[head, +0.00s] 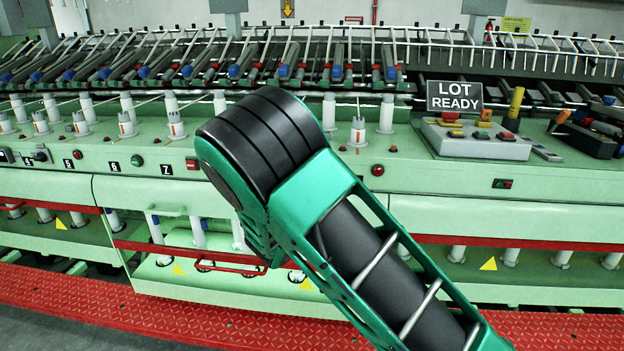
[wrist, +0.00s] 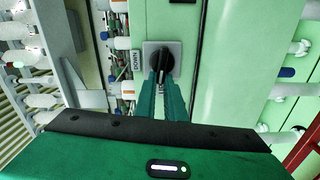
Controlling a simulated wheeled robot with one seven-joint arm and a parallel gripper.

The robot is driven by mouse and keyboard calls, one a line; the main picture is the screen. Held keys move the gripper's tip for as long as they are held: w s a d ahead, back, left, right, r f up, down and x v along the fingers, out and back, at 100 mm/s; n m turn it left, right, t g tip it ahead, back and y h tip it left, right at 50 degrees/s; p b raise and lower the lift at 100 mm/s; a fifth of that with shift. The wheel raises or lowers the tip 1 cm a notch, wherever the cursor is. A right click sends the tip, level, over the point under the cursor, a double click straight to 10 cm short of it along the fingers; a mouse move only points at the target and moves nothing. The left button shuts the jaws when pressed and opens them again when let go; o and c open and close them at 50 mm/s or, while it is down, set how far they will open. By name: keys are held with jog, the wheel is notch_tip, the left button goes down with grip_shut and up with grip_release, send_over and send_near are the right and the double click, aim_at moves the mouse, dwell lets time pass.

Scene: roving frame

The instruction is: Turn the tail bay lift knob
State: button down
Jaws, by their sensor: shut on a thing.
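The lift knob (wrist: 161,57) is black and sits on a square grey plate (wrist: 177,47) on a pale green panel in the wrist view. A small label reading DOWN (wrist: 136,61) is just left of the plate. My gripper (wrist: 162,80) reaches up to the knob with its green fingers close together, shut on the knob's near part. The fingertips partly cover the knob, so its exact angle is hard to read. In the head view my arm covers the middle of the machine, and the gripper and this knob are hidden there.
A long green spinning machine (head: 480,180) fills the head view, with white bobbins along it. A LOT READY sign (head: 454,96) stands by a grey button box (head: 470,138) at right. A red treadplate step (head: 180,322) runs along the front. In the wrist view bobbins flank the panel.

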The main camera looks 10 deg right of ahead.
jog(key=shift+a+f+n, duration=0.3)
jog(key=shift+n, duration=0.5)
jog(key=c, duration=1.8)
grip_release()
jog(key=shift+f, duration=0.1)
jog(key=shift+c, duration=0.2)
jog(key=shift+d, duration=0.1)
jog(key=v, duration=1)
jog(key=shift+s, duration=0.3)
